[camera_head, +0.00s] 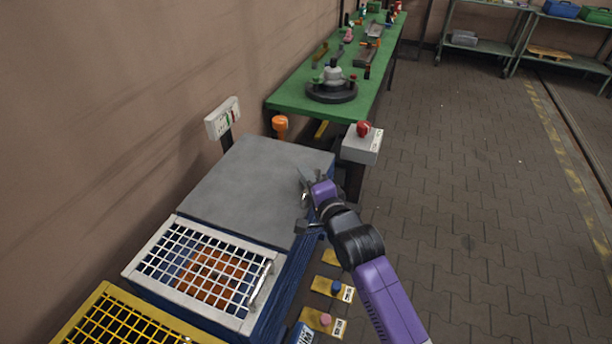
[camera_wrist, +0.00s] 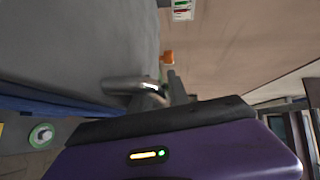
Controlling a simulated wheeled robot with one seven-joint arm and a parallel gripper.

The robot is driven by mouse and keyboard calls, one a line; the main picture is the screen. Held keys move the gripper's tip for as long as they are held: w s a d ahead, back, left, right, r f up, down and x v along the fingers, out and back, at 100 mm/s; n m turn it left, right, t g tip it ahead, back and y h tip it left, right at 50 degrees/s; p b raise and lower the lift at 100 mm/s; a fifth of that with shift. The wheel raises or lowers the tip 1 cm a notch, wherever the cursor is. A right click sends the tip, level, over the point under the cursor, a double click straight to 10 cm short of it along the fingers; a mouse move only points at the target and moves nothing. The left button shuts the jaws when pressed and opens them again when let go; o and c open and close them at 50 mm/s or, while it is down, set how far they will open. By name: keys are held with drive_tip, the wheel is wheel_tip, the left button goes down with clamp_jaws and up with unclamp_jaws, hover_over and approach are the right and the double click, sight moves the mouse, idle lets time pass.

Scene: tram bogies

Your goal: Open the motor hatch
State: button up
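A flat grey lid (camera_head: 255,185) covers the far part of a blue cabinet and lies closed; it is likely the motor hatch, though I see no readable label. The lid also fills the upper left of the wrist view (camera_wrist: 70,45). A curved metal handle (camera_wrist: 125,87) stands at its edge there, right by my gripper. In the head view my gripper (camera_head: 304,184) is at the lid's right edge, and the wrist hides the handle. The fingers are mostly hidden behind my purple wrist, so I cannot tell whether they close around the handle.
A white-framed grid cover (camera_head: 200,272) with a bar handle lies nearer, and a yellow grid (camera_head: 115,320) nearer still. A grey box with a red button (camera_head: 362,142) stands close beyond my gripper. A green workbench (camera_head: 375,80) is behind. The paved floor at right is clear.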

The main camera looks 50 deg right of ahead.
clamp_jaws()
idle(1.4)
